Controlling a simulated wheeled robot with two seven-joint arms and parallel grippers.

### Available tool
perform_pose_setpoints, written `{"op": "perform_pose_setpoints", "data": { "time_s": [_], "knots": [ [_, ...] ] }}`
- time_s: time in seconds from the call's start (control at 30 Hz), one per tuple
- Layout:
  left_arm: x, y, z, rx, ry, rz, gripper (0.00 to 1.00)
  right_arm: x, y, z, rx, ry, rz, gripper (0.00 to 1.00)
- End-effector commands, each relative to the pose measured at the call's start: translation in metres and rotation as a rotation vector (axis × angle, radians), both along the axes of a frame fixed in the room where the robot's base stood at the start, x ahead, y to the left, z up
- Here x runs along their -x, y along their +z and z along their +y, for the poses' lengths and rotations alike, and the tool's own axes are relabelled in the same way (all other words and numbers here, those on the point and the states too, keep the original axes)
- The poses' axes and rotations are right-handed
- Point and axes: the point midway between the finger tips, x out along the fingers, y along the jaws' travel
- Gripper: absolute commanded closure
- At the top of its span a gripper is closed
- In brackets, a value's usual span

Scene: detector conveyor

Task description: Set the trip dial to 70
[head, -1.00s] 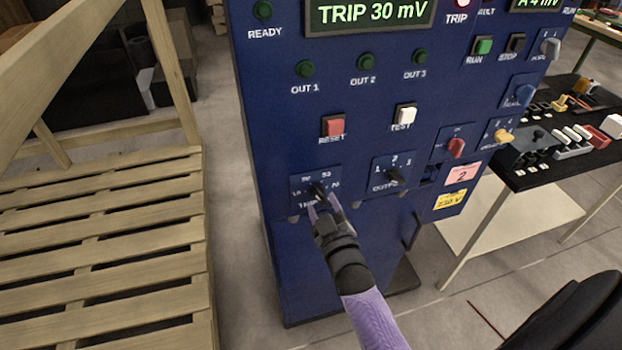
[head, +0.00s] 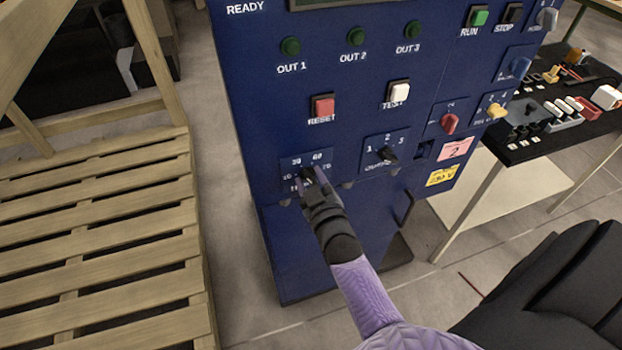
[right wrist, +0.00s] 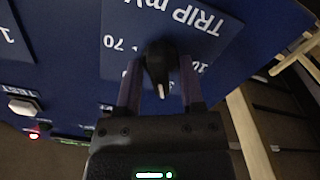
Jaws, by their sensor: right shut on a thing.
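The trip dial (head: 307,172) is a black knob on a small blue plate low on the left of the cabinet front. My right gripper (head: 309,177) is at it and covers part of the knob and its plate in the head view. In the right wrist view the black knob (right wrist: 160,62) sits between the two fingers of my right gripper (right wrist: 159,88), which are shut on it. The knob's white mark points down in that view, with a 70 on the plate to its left. The exact reading is unclear. My left gripper is out of view.
Beside the trip dial is the output dial (head: 386,156). Above are the red reset button (head: 322,106) and white test button (head: 398,92). A wooden pallet structure (head: 95,220) stands left of the cabinet (head: 250,110). A black-topped table (head: 520,150) stands right.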

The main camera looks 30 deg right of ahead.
Motion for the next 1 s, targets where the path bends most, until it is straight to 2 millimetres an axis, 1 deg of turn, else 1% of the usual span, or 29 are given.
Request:
{"op": "perform_pose_setpoints", "data": {
  "time_s": [0.17, 0.53, 1.0],
  "knots": [
    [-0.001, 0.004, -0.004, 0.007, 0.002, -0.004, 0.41, 0.000, 0.000, 0.000, -0.103, 0.000, -0.022, 1.00],
    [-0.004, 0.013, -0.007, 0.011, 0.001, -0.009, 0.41, 0.001, 0.000, -0.001, -0.436, 0.000, -0.099, 1.00],
    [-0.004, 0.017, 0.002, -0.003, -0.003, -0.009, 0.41, 0.001, -0.002, -0.002, -0.871, 0.000, -0.204, 1.00]
  ]
}}
